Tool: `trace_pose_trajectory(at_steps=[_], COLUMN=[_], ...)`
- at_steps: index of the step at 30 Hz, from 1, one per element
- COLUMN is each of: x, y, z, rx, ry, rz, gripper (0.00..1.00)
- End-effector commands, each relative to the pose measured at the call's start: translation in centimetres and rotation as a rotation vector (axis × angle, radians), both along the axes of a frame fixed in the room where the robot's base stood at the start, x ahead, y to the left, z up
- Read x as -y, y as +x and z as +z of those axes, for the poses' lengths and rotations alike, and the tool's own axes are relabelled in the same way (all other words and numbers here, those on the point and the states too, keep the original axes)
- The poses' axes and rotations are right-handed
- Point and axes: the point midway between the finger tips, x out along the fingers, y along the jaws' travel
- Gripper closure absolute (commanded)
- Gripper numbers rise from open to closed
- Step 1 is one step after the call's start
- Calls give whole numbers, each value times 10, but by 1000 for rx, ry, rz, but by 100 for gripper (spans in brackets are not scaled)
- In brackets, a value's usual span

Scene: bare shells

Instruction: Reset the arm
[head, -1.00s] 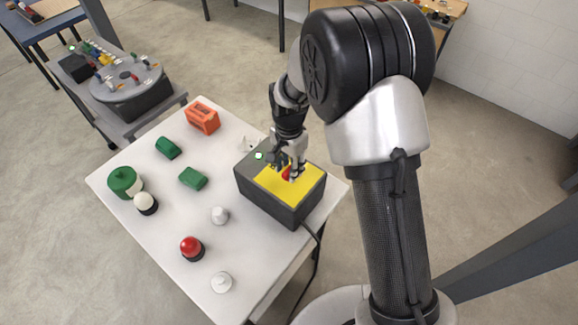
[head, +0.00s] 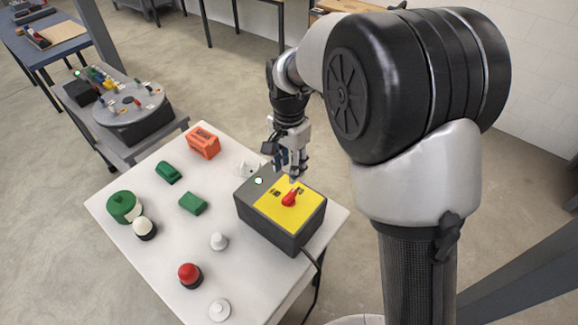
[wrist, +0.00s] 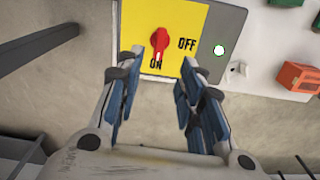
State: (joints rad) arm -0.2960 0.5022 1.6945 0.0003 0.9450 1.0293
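My gripper (head: 291,168) is above the back edge of a dark grey switch box (head: 270,233) with a yellow top plate. In the wrist view my gripper (wrist: 155,72) is open, with a clear gap between its blue-padded fingers and nothing held. A red rotary knob (head: 290,198) sits on the yellow plate, apart from the fingers. In the wrist view the red knob (wrist: 160,41) has its pale-marked end toward the word ON, and OFF is printed to its right. A lamp (wrist: 219,50) beside the plate glows whitish green.
The white table (head: 165,240) also carries an orange block (head: 204,143), green blocks (head: 193,203), a green round container (head: 123,206), a red dome button (head: 189,274) and white pieces. A cart with a grey disc (head: 130,103) stands behind at left.

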Motion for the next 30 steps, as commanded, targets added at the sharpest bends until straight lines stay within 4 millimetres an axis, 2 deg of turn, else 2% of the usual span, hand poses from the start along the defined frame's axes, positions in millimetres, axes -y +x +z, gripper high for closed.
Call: trace_pose_trajectory(at_steps=[8, 11, 14, 17, 21, 26, 30], x=[1, 7, 22, 44, 75, 105, 124], y=[0, -5, -18, -42, -87, -143, -193], z=[1, 12, 37, 67, 101, 123, 126], rx=[2, 16, 49, 98, 167, 248, 310], ry=[1, 4, 11, 14, 6, -24, -65], rz=[2, 19, 70, 150, 276, 417, 538], gripper=[65, 65, 65, 65, 65, 65, 65])
